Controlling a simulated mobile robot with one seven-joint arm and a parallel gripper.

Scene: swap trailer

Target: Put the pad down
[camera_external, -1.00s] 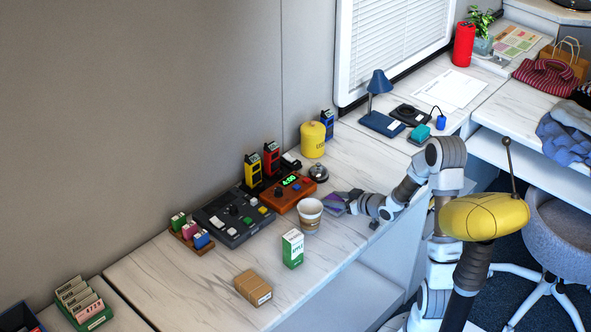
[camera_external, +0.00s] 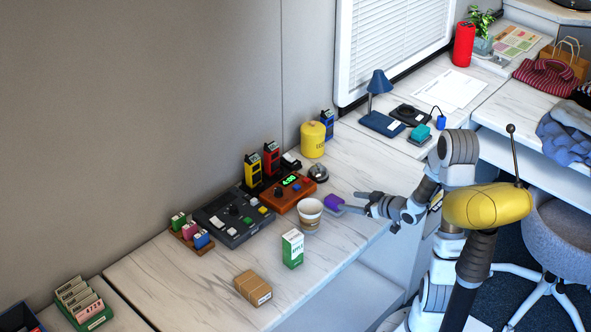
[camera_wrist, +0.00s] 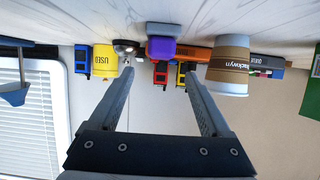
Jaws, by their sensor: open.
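The small purple pad (camera_external: 334,202) lies on the white marble-look counter, just right of the paper cup. The wrist view is upside down; there the pad (camera_wrist: 162,47) shows with a grey layer against the counter. My gripper (camera_external: 355,202) is to the right of the pad, with its fingers spread. In the wrist view the space between the fingers (camera_wrist: 160,80) is empty, and the pad appears beyond the tips, apart from them.
A paper cup (camera_external: 309,214) stands close left of the pad. An orange device (camera_external: 292,193), a bell (camera_external: 318,172) and a yellow canister (camera_external: 313,140) stand behind. A green-and-white carton (camera_external: 292,249) is nearer the front. Counter right of the bell is clear.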

